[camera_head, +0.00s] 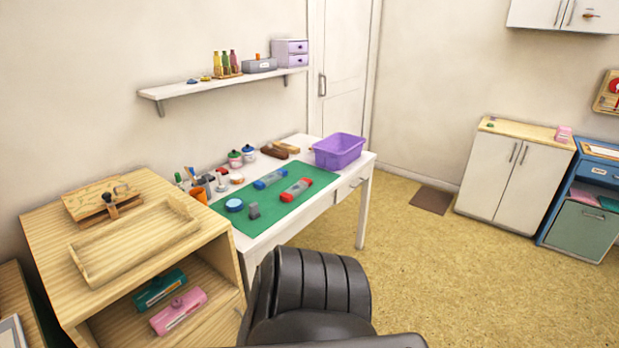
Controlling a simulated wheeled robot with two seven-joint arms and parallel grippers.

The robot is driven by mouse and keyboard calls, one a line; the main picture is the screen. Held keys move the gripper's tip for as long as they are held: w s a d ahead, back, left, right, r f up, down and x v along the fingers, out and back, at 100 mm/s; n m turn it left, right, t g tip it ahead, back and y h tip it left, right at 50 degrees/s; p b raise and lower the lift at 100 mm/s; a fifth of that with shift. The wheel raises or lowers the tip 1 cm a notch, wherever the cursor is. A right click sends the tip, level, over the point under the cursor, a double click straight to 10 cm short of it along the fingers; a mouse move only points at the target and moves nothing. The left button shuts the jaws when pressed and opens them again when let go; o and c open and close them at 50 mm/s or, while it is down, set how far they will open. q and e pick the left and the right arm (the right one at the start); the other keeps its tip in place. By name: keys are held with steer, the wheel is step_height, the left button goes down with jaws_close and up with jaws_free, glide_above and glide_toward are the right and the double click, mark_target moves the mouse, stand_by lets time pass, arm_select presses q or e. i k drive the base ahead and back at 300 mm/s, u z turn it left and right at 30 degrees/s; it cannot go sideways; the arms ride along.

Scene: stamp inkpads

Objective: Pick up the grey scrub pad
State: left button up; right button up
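A small dark grey block (254,211) lies on the green mat (268,222) on the white desk, near the mat's front left part. It may be the grey scrub pad, but it is too small to be sure. A round blue tin (234,205) sits just left of it. A blue-and-grey item (270,179) and a red-and-grey item (296,190) lie farther right on the mat. Neither of my grippers shows in the head view.
A black padded chair (320,283) stands in front of the desk (285,236). A purple bin (339,151) is at the desk's right end. A wooden cabinet (160,288) with an empty tray (135,243) stands left.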

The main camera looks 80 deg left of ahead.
mark_target(254, 213)
steer(key=u, duration=2.95)
